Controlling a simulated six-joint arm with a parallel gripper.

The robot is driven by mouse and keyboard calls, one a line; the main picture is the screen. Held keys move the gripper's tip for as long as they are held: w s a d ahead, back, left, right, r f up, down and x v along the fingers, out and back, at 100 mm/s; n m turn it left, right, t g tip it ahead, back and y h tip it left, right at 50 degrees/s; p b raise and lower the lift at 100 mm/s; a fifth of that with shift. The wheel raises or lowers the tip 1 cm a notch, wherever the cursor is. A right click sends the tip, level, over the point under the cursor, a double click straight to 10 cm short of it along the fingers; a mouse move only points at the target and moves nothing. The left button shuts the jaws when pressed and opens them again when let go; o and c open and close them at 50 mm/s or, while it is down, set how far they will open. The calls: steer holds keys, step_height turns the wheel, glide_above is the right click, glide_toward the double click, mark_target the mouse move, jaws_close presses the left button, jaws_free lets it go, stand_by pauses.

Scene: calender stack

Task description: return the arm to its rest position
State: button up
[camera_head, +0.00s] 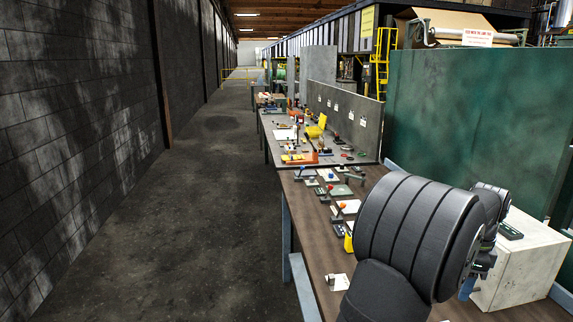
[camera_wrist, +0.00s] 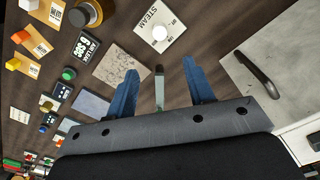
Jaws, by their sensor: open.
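My gripper (camera_wrist: 160,82) is open in the wrist view, its two blue fingers spread apart above the brown bench top. A thin grey-green piece (camera_wrist: 159,92) shows between the fingers; I cannot tell how far below them it is, and nothing looks gripped. In the head view my arm crosses the lower right over the bench (camera_head: 312,238). There, a blue finger of my gripper (camera_head: 468,288) shows beside the pale box, and the rest of the gripper is mostly hidden.
A pale box (camera_head: 525,268) with a dark handle (camera_wrist: 258,73) stands close right. A "STEAM" plate with a white knob (camera_wrist: 161,33), a marbled tile (camera_wrist: 121,66) and several small labelled boards lie on the bench. A green panel (camera_head: 475,110) rises behind. The left aisle (camera_head: 215,200) is clear.

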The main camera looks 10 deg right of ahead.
step_height(320, 180, down, 16)
steer(key=shift+r, duration=0.25)
steer(key=shift+r+n, duration=0.2)
steer(key=shift+n, duration=0.6)
steer(key=n, duration=1)
steer(key=shift+n, duration=2.3)
